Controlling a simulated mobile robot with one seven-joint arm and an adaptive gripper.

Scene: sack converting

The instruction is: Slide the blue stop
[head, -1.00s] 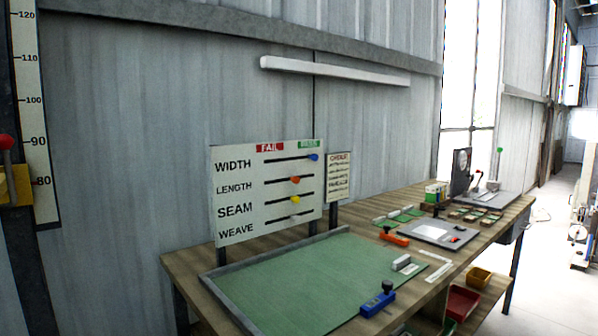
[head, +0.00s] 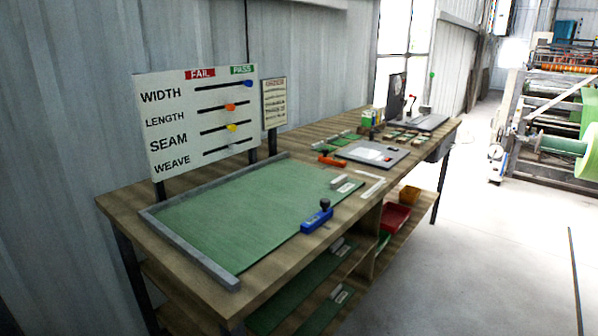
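The blue stop (head: 317,217) is a blue block with a dark upright knob. It sits at the front edge of the workbench, beside the front right part of the green mat (head: 240,215). A white sign board (head: 195,118) behind the mat also carries a blue knob (head: 248,84) at the right end of its WIDTH slot, under PASS. My gripper is not in view.
A grey rail (head: 190,245) edges the mat's left side and back. A small pale block (head: 338,181), an orange-handled tool (head: 330,161) and a grey plate (head: 372,153) lie to the right on the workbench (head: 120,203). Open floor (head: 480,240) lies right of the bench.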

